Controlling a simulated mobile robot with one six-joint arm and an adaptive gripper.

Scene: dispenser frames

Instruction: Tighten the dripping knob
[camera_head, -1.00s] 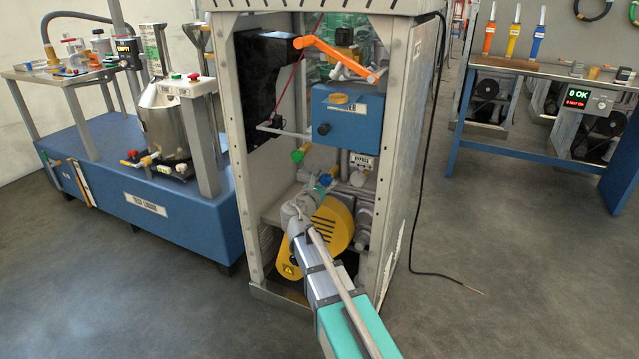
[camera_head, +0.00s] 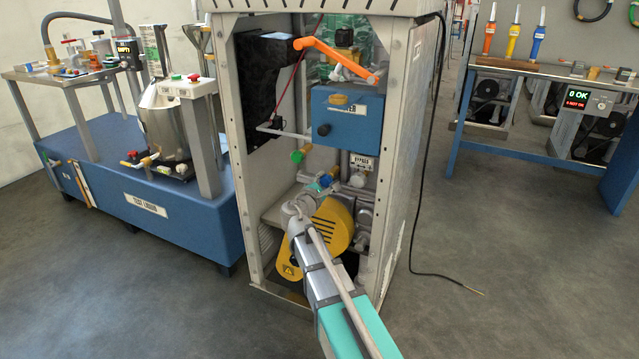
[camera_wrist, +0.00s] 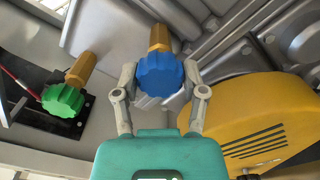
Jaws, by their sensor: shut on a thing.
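A blue knob (camera_wrist: 160,75) on a brass stem sits between the two fingers of my gripper (camera_wrist: 160,84) in the wrist view. The fingers are closed on its sides. In the head view the blue knob (camera_head: 326,180) is small and partly hidden by my gripper (camera_head: 318,186), which reaches into the open cabinet above the yellow guard. A green knob (camera_wrist: 63,100) on a similar brass stem stands to the left, apart from my gripper; it also shows in the head view (camera_head: 297,157). I see no drip at either knob.
A yellow guard (camera_wrist: 250,122) lies close to the right of my gripper. A blue box (camera_head: 348,122) hangs above in the cabinet. The cabinet's side posts (camera_head: 398,160) bound the opening. A black cable (camera_head: 424,200) hangs outside on the right.

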